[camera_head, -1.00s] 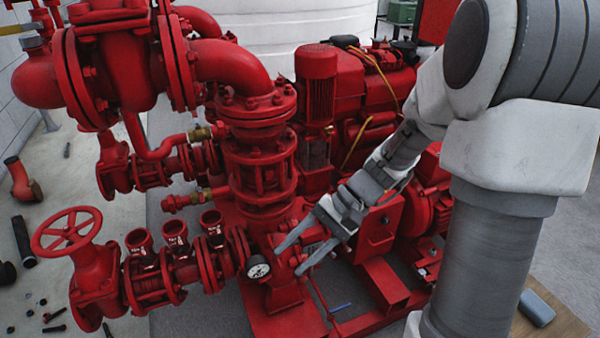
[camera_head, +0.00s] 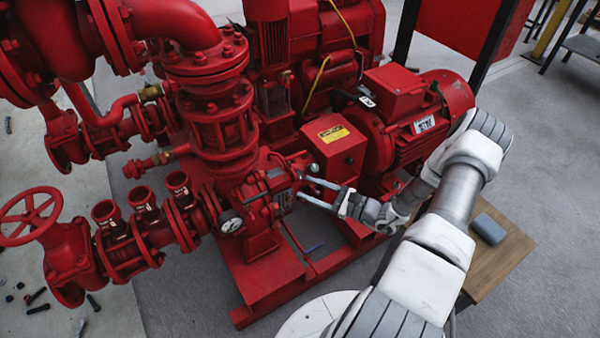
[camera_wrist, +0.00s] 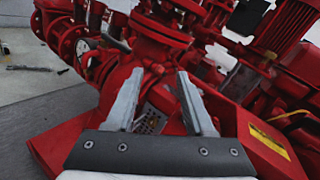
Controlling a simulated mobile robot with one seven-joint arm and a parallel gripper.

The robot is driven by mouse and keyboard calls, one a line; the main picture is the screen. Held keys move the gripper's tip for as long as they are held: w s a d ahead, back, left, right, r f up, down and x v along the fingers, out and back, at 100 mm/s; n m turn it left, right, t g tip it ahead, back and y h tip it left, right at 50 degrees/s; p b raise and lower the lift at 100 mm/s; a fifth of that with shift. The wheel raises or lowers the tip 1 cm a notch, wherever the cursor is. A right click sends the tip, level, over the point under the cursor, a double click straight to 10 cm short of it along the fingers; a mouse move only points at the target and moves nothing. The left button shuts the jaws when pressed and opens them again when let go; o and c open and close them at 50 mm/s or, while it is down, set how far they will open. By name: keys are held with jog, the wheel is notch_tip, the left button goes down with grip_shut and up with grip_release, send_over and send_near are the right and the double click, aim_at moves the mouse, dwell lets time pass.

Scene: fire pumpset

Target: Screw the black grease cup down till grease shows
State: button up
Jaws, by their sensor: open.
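My gripper (camera_head: 303,188) is open and empty, its two long grey fingers pointing left at the red pump casing (camera_head: 258,212). In the wrist view the gripper (camera_wrist: 158,74) has its fingers spread wide, with red pump parts and a metal nameplate (camera_wrist: 150,121) beyond and between them. The fingertips look close to the casing, but I cannot tell whether they touch it. I cannot make out the black grease cup in either view; it may be hidden or too small. No grease can be seen.
A red box with a yellow label (camera_head: 335,150) stands just behind the gripper, with the red motor (camera_head: 430,115) to its right. A pressure gauge (camera_head: 231,225) sits left of the fingertips. A wooden table (camera_head: 505,255) with a grey block (camera_head: 488,229) is at right.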

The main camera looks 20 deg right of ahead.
aim_at(301, 176)
jog(key=s+d+f+m+t+h, duration=0.2)
jog(key=d+f+m+t+h, duration=0.3)
jog(key=f+m+h, duration=0.55)
jog(key=shift+n+g+y, duration=0.3)
jog(key=shift+n+y, duration=0.25)
jog(key=shift+y, duration=0.4)
jog(key=w+b, duration=0.1)
jog(key=w, duration=0.4)
jog(key=w+a+f+b, duration=0.1)
jog(key=w, duration=0.5)
jog(key=w+a+b, duration=0.1)
jog(key=w+b, duration=0.1)
jog(key=w, duration=0.4)
jog(key=shift+w+a+f, duration=0.15)
jog(key=shift+a, duration=0.05)
grip_shut()
